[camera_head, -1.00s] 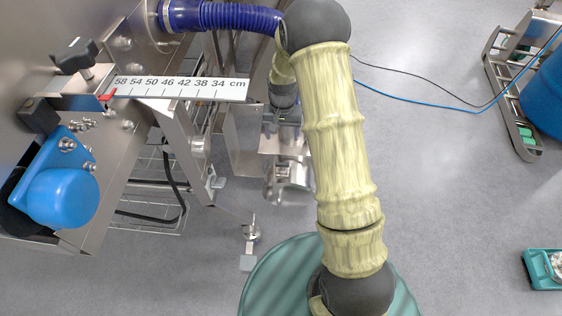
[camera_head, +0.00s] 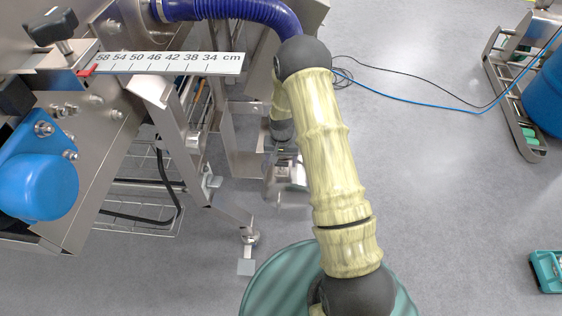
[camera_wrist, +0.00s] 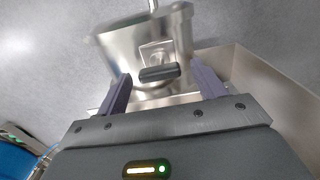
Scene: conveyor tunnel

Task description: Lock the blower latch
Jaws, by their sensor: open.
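In the wrist view, my gripper (camera_wrist: 157,92) is open, with its two purple-grey fingers spread and nothing held between them. A metal fitting with a dark, short bar (camera_wrist: 159,73) shows in the gap between the fingertips, on a shiny steel box (camera_wrist: 130,47). I take this bar for the blower latch, but cannot be sure. It appears ahead of the fingers; I cannot tell whether they touch it. In the head view, the steel box (camera_head: 288,180) is partly hidden behind my arm, and my gripper is not clearly seen.
A steel machine with a blue motor cap (camera_head: 38,184), a cm scale (camera_head: 165,63) and a blue hose (camera_head: 235,12) stands left. A steel foot (camera_head: 248,237) is near the arm.

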